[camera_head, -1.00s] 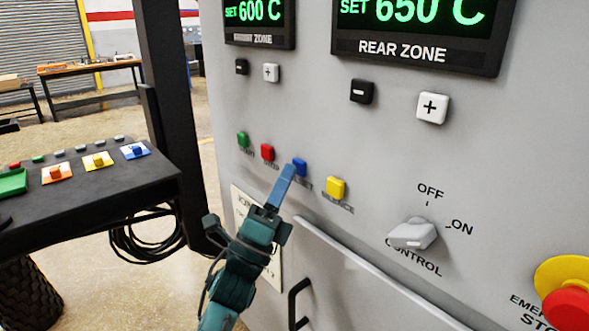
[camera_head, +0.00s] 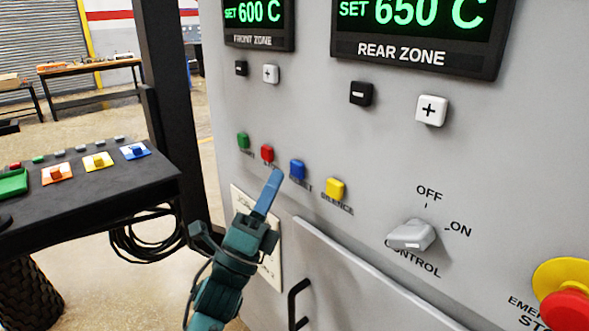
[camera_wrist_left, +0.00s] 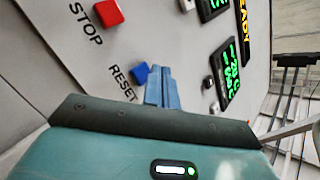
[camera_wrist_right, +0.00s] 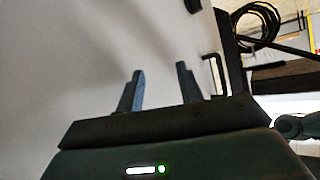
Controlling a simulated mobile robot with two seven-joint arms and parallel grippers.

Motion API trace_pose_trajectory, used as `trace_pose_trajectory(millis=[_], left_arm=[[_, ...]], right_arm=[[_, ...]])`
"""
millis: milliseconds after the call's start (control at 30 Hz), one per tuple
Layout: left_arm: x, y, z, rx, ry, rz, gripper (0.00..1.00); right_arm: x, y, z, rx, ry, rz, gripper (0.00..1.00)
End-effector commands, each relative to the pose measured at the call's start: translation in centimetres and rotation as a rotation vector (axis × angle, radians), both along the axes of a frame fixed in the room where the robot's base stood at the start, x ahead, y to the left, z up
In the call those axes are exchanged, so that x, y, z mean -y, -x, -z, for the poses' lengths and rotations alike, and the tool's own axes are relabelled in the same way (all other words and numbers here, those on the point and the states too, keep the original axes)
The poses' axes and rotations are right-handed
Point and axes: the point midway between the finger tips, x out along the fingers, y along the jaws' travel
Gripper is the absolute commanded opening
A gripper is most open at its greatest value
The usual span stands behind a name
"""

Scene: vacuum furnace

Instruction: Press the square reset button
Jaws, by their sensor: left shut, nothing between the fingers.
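The square reset button is blue (camera_head: 297,169) and sits in a row on the grey furnace panel, between the red and yellow buttons. In the left wrist view the blue button (camera_wrist_left: 140,74) has the label RESET beside it. My left gripper (camera_head: 276,175) is shut and empty, its fingertips just left of and slightly below the blue button in the head view. In the left wrist view the left fingertips (camera_wrist_left: 160,72) appear beside the button, with a small gap. My right gripper (camera_wrist_right: 160,80) is open and empty; it is outside the head view.
Near the reset button are the green (camera_head: 243,140), red STOP (camera_head: 267,152) and yellow (camera_head: 335,188) buttons. A control knob (camera_head: 412,235) and a red emergency stop (camera_head: 568,308) are to the right. A dark console (camera_head: 110,185) stands at the left.

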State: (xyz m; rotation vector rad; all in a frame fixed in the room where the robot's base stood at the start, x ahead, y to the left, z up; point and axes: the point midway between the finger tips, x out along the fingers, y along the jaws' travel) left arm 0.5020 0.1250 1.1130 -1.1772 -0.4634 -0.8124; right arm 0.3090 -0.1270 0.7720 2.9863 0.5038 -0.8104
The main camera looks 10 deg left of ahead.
Motion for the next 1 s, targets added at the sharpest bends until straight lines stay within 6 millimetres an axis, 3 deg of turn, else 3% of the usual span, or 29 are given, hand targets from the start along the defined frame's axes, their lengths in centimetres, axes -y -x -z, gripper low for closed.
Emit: trace_pose_trajectory(millis=[400,1000], left_arm=[[-2.4,3.1,-0.1,0.001,-0.001,0.0,0.0],[-2.5,3.3,-0.1,0.001,-0.001,0.0,0.0]], right_arm=[[0.2,0.1,-0.4,0.001,0.01,-0.007,0.36],[0.1,0.0,-0.5,0.001,0.004,-0.003,0.36]])
